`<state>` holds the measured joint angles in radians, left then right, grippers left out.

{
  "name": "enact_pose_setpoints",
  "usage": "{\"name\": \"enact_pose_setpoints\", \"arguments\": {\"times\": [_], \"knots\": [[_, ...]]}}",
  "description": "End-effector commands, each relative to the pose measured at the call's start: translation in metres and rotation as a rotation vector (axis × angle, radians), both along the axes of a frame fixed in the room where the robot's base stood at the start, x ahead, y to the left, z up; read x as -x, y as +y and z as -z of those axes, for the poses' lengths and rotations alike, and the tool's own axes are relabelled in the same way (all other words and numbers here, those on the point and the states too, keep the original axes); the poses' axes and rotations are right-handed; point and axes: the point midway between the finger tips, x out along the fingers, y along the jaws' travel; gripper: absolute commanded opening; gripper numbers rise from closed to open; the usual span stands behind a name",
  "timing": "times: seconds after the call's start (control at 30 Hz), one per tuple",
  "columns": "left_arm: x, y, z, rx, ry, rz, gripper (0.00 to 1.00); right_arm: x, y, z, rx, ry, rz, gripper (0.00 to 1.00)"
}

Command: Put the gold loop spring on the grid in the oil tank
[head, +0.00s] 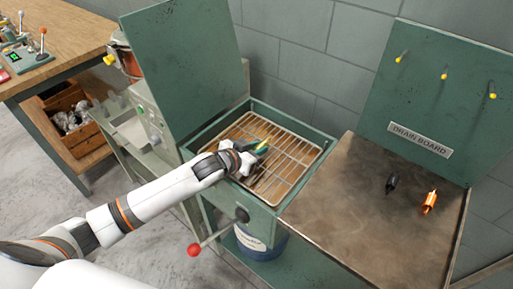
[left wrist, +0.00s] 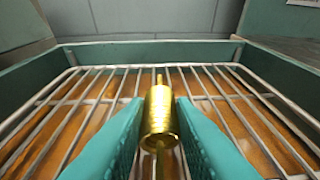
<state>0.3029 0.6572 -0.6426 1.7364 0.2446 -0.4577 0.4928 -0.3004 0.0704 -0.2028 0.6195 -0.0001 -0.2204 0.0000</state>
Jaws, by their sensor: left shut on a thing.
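The gold loop spring (left wrist: 160,112) is a shiny, tightly coiled gold cylinder with a thin end pointing away. It sits between the teal fingers of my left gripper (left wrist: 158,135), which is shut on it. In the head view the left gripper (head: 254,150) is over the wire grid (head: 293,172) of the green oil tank (head: 322,143), inside the tank's rim. Brown oil shows below the grid bars, also in the left wrist view (left wrist: 95,92). I cannot tell whether the spring touches the grid. My right gripper is not in view.
The tank's lid (head: 182,62) stands open at the left. A lever with a red knob (head: 194,250) sticks out in front. The drain board (head: 370,215) at the right holds a black spring (head: 391,184) and an orange one (head: 429,202). A wooden bench (head: 60,40) stands far left.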

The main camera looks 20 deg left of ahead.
Motion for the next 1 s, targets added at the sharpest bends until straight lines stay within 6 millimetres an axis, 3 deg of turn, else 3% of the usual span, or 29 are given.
{"name": "enact_pose_setpoints", "arguments": {"times": [0.17, 0.2, 0.3, 0.67, 1.0], "knots": [[0.000, 0.000, 0.003, 0.001, -0.001, 0.000, 0.00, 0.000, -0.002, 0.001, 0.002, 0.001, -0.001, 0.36], [0.000, 0.000, 0.002, 0.001, 0.000, 0.000, 0.29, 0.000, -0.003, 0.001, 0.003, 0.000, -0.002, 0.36], [0.000, 0.000, 0.002, 0.000, 0.000, 0.000, 0.44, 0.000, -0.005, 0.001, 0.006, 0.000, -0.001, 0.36], [0.002, 0.001, -0.002, -0.001, -0.001, -0.001, 0.44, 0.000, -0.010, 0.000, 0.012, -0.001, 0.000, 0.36], [0.058, 0.024, -0.025, -0.003, 0.002, 0.001, 0.44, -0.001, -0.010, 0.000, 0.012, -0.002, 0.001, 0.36]]}}
